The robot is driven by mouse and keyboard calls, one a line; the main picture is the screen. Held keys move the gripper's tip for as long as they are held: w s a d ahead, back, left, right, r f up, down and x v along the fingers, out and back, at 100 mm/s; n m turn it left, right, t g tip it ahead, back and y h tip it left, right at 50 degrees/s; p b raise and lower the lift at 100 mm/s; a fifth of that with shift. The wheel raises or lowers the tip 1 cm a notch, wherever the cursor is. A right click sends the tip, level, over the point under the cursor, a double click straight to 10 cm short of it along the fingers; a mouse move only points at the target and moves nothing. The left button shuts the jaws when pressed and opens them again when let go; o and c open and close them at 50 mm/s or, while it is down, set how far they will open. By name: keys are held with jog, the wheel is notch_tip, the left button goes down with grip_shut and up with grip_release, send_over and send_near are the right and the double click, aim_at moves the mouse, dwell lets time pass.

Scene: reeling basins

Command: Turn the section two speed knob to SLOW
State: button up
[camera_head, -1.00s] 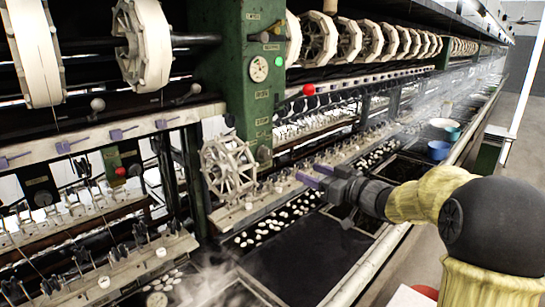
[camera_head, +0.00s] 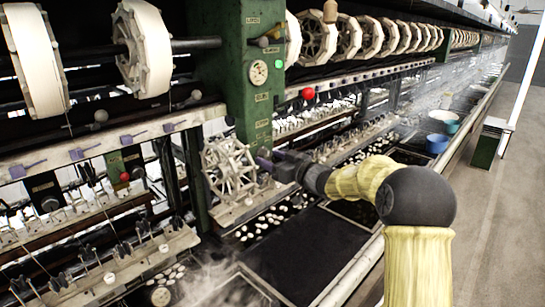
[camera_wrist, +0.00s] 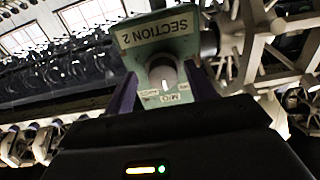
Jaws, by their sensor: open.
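The section two speed knob (camera_wrist: 163,75) is a round grey knob on a pale green panel marked SECTION 2 (camera_wrist: 160,30), which appears upside down in the wrist view. A white mark on the knob points towards the MID label (camera_wrist: 170,98). Smaller labels to its sides are too small to read surely. My gripper (camera_wrist: 160,78) is open, with a purple finger on each side of the knob; I cannot tell whether they touch it. In the head view my gripper (camera_head: 268,160) is at the lower part of the green column (camera_head: 248,75) and hides the knob.
A pale spoked reel (camera_head: 229,168) stands just left of my gripper. A red ball-topped lever (camera_head: 309,93) is above it. Dark water basins (camera_head: 310,250) with white cocoons lie below. A blue bowl (camera_head: 437,143) is farther right. Open floor (camera_head: 500,230) lies at the right.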

jog(key=shift+s+r, duration=0.1)
jog(key=shift+s, duration=0.1)
jog(key=shift+w+a, duration=0.1)
jog(key=shift+w, duration=0.05)
jog(key=c, duration=1)
jog(key=shift+o, duration=0.2)
jog(key=shift+f+n+b, duration=0.25)
jog(key=shift+n+b, duration=0.15)
jog(key=shift+b, duration=0.05)
jog(key=n+b, duration=0.3)
jog(key=shift+f, duration=0.1)
jog(key=n+b, duration=0.3)
jog(key=n, duration=0.2)
